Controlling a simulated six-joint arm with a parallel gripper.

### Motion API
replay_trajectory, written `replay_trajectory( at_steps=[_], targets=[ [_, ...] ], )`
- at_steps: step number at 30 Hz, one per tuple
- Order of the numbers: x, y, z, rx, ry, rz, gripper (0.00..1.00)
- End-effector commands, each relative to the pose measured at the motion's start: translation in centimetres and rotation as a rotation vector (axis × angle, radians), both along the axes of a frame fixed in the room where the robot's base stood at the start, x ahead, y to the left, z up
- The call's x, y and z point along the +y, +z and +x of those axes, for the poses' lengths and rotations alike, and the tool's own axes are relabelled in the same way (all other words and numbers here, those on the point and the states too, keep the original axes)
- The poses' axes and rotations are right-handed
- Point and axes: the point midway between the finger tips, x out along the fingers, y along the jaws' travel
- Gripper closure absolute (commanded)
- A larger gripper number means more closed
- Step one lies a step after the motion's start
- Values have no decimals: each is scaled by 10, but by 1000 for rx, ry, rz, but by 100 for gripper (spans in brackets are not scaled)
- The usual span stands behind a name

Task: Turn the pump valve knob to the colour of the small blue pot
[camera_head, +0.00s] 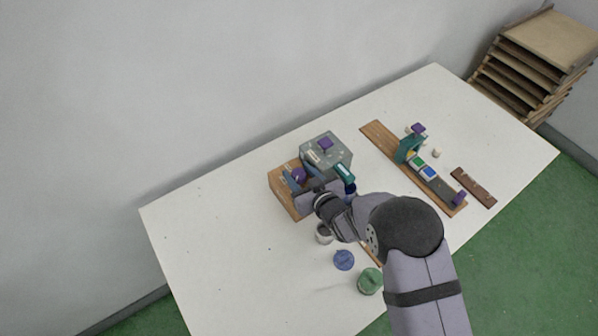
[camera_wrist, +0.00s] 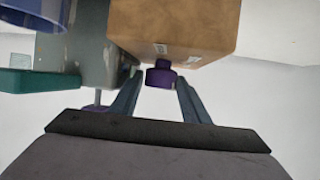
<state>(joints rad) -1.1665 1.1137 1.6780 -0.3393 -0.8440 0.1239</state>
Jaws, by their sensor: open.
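A purple knob (camera_head: 299,174) sits on top of the wooden box (camera_head: 279,184); small pale labels are near it. In the wrist view the knob (camera_wrist: 160,76) stands between the two fingers of my open gripper (camera_wrist: 160,82), with no clear contact. In the head view my gripper (camera_head: 301,180) is over the wooden box and partly covers it. The knob's pointer and colour marks cannot be made out. A small blue pot (camera_head: 344,260) stands on the table in front of my wrist.
A grey-green box (camera_head: 338,158) with another purple knob (camera_head: 325,143) and a teal part (camera_head: 345,172) adjoins the wooden box. A green pot (camera_head: 370,282) and a grey cup (camera_head: 323,236) stand nearby. A wooden board (camera_head: 377,131) with blocks lies right. The table's left is clear.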

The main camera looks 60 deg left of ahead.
Motion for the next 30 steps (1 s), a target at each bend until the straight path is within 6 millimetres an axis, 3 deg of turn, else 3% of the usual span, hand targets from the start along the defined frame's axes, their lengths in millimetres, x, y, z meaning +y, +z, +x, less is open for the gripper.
replay_trajectory(
  at_steps=[7,10,11,30],
  targets=[
    [0,0,0,0,0,0,60],
    [0,0,0,0,0,0,84],
    [0,0,0,0,0,0,88],
    [1,0,0,0,-131,2,88]
  ],
)
